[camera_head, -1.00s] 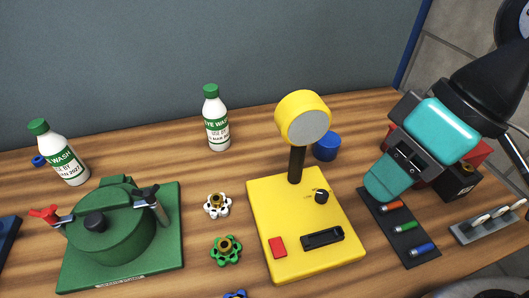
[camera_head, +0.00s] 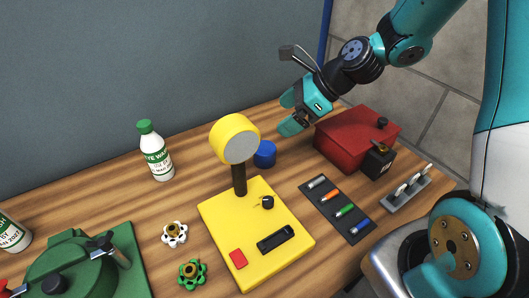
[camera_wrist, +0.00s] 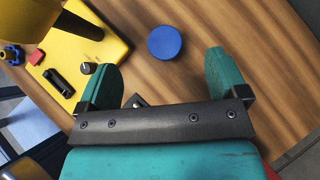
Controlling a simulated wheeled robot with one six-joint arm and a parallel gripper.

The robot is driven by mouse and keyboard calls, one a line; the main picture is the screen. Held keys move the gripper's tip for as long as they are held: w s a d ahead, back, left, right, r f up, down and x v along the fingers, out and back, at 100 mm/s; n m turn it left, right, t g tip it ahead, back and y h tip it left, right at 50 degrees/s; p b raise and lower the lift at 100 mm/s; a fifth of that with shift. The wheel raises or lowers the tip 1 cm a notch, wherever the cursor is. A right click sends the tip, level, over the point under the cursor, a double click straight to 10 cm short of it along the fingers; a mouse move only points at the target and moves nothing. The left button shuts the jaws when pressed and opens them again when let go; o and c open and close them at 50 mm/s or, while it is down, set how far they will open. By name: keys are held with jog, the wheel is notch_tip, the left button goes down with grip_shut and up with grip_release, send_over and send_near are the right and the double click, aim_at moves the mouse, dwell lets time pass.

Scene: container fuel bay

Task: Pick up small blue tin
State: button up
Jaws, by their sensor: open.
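The small blue tin (camera_head: 265,153) stands on the wooden table behind the yellow device, just right of its round yellow head. In the wrist view the blue tin (camera_wrist: 164,42) shows as a round blue lid, beyond my fingertips and roughly between their lines. My gripper (camera_head: 288,112) is above the table, to the right of and higher than the tin. In the wrist view my gripper (camera_wrist: 160,75) has its two teal fingers wide apart with nothing between them.
The yellow device (camera_head: 255,235) with its tall post and head (camera_head: 240,140) stands close left of the tin. A red box (camera_head: 350,138) lies to the right. A dark strip with coloured cylinders (camera_head: 337,210) is in front. An eyewash bottle (camera_head: 156,152) stands left. Bare wood surrounds the tin's right side.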

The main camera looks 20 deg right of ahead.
aim_at(272, 148)
jog(key=shift+m, duration=0.4)
jog(key=f, duration=0.6)
jog(key=a+f, duration=0.1)
jog(key=f, duration=0.2)
jog(key=shift+w+f, duration=0.15)
jog(key=shift+w, duration=0.25)
jog(key=shift+p+x, duration=0.3)
jog(key=shift+x, duration=2.55)
jog(key=c, duration=1)
jog(key=shift+c, duration=0.2)
